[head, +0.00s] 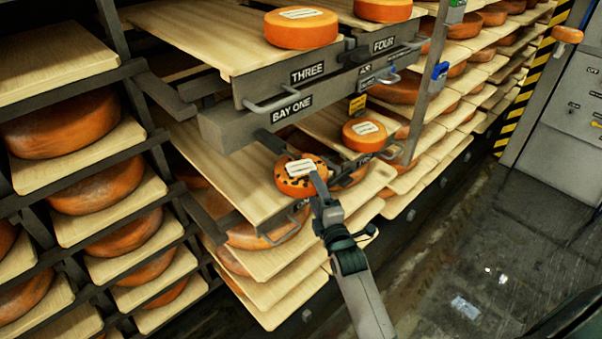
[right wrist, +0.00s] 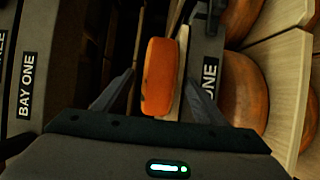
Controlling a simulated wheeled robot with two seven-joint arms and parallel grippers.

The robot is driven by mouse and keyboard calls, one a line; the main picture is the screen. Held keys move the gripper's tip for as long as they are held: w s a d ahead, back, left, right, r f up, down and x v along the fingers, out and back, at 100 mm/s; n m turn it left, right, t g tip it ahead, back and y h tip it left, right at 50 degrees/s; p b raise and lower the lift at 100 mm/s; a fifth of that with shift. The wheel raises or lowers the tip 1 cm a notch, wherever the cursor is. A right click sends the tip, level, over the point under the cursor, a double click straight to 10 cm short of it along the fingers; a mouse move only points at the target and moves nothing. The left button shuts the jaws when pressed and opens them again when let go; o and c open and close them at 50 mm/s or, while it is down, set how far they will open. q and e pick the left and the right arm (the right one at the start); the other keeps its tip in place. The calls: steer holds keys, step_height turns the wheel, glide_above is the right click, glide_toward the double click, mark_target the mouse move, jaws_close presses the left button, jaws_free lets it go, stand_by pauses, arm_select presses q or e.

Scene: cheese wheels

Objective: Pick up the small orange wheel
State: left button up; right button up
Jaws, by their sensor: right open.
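A small orange wheel with dark spots and a white label (head: 289,186) sits at the front of a pulled-out wooden board below the BAY ONE beam. My right gripper (head: 297,164) is at this wheel, open, with its fingers appearing on either side. In the right wrist view an orange wheel (right wrist: 160,78) stands between the two open fingers, with a gap on each side. A second small orange wheel (head: 364,143), plain with a white label, sits on the board to the right. My left gripper is not in view.
The BAY ONE beam (head: 222,132) runs just above the gripper. Larger orange wheels (head: 302,37) sit on the upper boards. Racks of wheels fill the left (head: 60,125). The floor (head: 480,250) at right is open.

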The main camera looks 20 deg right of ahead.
steer(key=shift+w, duration=0.2)
stand_by(0.3)
jaws_close()
steer(key=shift+r, duration=0.2)
steer(key=shift+r, duration=0.15)
